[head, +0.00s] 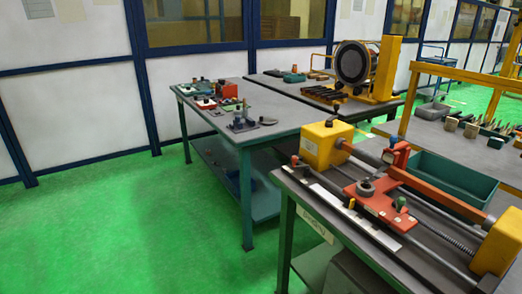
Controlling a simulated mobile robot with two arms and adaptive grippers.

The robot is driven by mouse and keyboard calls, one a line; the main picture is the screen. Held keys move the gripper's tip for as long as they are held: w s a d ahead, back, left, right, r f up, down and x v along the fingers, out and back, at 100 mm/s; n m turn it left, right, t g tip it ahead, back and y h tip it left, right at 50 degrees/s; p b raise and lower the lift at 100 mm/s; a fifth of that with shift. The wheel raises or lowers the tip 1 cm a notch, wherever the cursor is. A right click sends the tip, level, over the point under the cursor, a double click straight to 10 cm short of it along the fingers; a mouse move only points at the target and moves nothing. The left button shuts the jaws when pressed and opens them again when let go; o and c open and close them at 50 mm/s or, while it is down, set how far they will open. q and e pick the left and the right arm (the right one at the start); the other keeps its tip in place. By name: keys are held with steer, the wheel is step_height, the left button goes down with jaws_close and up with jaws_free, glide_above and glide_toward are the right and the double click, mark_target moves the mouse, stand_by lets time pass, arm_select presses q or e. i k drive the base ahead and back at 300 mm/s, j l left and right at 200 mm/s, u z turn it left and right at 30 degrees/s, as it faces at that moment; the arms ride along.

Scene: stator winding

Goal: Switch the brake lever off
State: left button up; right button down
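A yellow and red winding machine stands on the near bench at the right, with a yellow housing (325,143) at its left end. Neither of my grippers is in the head view.
A teal-legged table (215,122) with small fixtures stands in the middle. Behind it a yellow stand holds a round black stator (354,63). A green bin (452,181) lies behind the machine. The green floor (120,230) at left is clear.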

mark_target(306, 172)
steer(key=i+j, duration=0.3)
steer(key=i, duration=0.2)
steer(key=i+j+u, duration=0.1)
steer(key=i+j, duration=0.2)
steer(key=i, duration=0.2)
